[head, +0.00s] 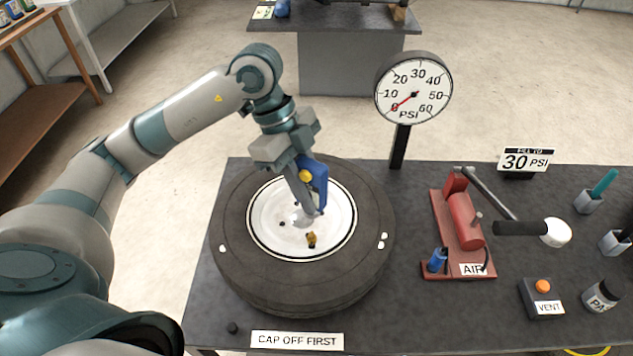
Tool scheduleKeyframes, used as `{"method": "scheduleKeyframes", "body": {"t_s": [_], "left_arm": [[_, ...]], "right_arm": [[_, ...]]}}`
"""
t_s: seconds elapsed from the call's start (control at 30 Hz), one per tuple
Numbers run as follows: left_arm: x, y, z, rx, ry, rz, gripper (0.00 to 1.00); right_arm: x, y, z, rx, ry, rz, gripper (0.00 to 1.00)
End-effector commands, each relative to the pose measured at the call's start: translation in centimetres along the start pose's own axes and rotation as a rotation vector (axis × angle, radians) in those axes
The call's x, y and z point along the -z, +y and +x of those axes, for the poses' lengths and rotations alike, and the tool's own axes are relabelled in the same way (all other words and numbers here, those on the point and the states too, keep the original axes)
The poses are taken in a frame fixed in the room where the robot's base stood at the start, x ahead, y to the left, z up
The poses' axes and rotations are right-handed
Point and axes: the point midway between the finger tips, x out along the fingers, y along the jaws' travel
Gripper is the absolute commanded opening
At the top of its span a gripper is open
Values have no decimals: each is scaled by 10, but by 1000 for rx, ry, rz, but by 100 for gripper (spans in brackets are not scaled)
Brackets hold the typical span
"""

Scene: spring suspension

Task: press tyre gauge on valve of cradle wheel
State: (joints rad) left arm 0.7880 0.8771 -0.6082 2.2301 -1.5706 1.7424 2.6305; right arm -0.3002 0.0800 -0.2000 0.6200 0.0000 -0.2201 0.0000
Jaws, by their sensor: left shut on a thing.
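The cradle wheel (230,265) is a black tyre with a white rim lying flat on the dark table. Its brass valve (311,240) stands up from the front part of the white rim. My left gripper (306,192) is over the wheel, shut on a blue tool with a yellow part (320,182), which looks like the tyre gauge. The tool is above and behind the valve in the picture. I see no clear contact between them, and the gripper's fingers hide part of the tool. My right gripper is not in view.
A round dial (413,92) on a black post points near 0. A red air pump (462,222) with a long lever (520,228) stands to the right. A vent box (542,298) and cups lie further right.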

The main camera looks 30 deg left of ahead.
Motion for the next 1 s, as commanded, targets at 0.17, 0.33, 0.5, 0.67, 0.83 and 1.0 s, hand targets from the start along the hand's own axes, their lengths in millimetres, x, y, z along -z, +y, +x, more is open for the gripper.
{"method": "scheduleKeyframes", "body": {"t_s": [0.17, 0.33, 0.5, 0.67, 0.83, 1.0], "left_arm": [[0, 0, 0, 0, 0, 0, 0], [0, 0, -1, 0, -1, -1, 0], [-3, 0, 6, 0, 0, -1, 0], [-8, 0, 18, -1, 0, -1, 0], [-14, 0, 32, -1, 0, -1, 0], [-19, 0, 44, 0, -1, -1, 0]], "right_arm": [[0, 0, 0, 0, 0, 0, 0], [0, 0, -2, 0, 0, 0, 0], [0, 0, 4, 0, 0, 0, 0], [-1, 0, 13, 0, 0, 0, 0], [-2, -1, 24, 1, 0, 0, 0], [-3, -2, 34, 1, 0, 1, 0]]}}
